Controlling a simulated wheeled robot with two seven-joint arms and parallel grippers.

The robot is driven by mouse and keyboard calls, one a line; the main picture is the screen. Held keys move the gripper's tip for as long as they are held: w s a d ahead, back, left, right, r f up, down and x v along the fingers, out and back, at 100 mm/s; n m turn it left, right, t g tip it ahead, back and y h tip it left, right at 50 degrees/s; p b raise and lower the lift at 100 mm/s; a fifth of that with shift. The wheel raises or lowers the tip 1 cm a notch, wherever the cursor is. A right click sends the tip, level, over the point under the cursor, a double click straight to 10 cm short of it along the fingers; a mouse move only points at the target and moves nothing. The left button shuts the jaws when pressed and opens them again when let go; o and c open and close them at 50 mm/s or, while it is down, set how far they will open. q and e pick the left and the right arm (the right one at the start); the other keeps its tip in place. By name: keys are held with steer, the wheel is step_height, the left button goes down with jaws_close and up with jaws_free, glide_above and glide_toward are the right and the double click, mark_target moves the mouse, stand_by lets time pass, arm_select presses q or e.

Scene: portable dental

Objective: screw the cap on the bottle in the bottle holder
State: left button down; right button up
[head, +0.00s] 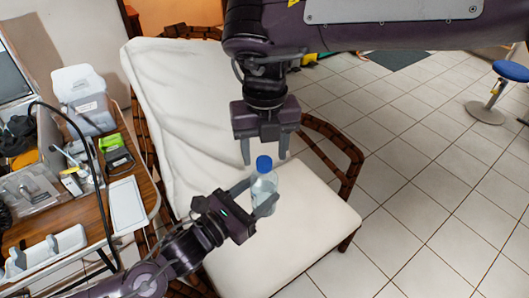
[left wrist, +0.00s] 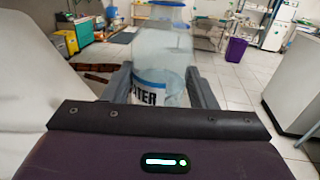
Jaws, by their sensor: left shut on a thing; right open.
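A clear bottle (head: 263,187) with a blue cap (head: 264,163) on its top stands upright in the jaws of my left gripper (head: 252,199), above the white chair seat. My left gripper is shut on the bottle. My right gripper (head: 265,155) is open, pointing down over the cap, with its fingertips close to it at either side. I cannot tell whether they touch it. No bottle holder is clearly recognisable.
A white-cushioned chair (head: 300,245) lies below both grippers. At left, a wooden table (head: 125,158) carries a white tray (head: 127,205), a clear container (head: 35,188) and small devices. A blue stool (head: 510,71) stands far right.

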step_height(320, 180, up, 11)
steer(key=shift+f, duration=0.15)
stand_by(0.6)
